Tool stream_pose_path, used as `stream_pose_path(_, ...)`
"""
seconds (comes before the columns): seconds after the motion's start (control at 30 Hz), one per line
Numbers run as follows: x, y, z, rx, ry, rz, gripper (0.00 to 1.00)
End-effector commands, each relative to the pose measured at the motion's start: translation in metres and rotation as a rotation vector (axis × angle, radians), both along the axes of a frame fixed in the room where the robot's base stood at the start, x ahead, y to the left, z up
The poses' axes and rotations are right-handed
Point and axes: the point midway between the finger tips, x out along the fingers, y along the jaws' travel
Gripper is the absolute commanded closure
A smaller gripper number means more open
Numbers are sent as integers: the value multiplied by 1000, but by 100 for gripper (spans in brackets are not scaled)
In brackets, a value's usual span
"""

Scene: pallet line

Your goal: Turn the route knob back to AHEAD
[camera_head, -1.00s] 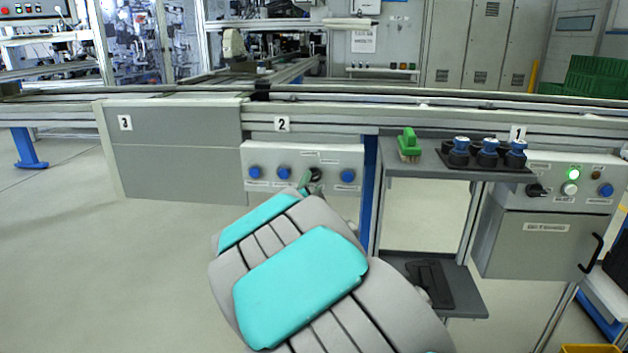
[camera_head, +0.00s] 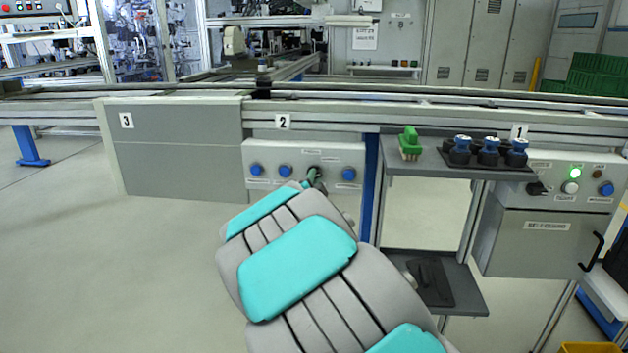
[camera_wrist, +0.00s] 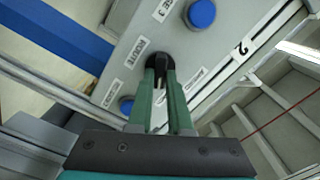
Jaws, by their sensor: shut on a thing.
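The black route knob (camera_wrist: 158,60) sits on the grey panel of station 2, beside a label reading ROUTE in the wrist view. My gripper (camera_wrist: 161,72) is shut on it, its green fingers one on each side of the knob. In the head view my gripper (camera_head: 311,178) is at the same panel (camera_head: 260,152), on the black knob (camera_head: 315,171) between two blue buttons. The fingers hide part of the knob, and I cannot read which mark it points to.
Blue buttons (camera_head: 285,171) (camera_head: 349,174) flank the knob closely. To the right, a grey shelf holds a green brush (camera_head: 410,141) and a black tray with several blue-topped parts (camera_head: 489,146). Station 1's box (camera_head: 540,240) has a lit green lamp. The floor at left is clear.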

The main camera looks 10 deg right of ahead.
Motion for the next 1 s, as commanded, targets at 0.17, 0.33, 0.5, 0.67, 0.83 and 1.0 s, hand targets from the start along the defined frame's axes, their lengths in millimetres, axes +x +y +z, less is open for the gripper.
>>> stream_pose_path(0.17,0,0,-1,0,1,0,100)
stream_pose_path(0.33,0,0,-1,0,1,0,100)
stream_pose_path(0.5,0,0,-1,-8,4,-1,100)
stream_pose_path(0.67,0,0,-1,-48,18,0,100)
stream_pose_path(0.83,0,0,0,-139,47,0,100)
stream_pose_path(1.0,0,1,1,-275,91,0,100)
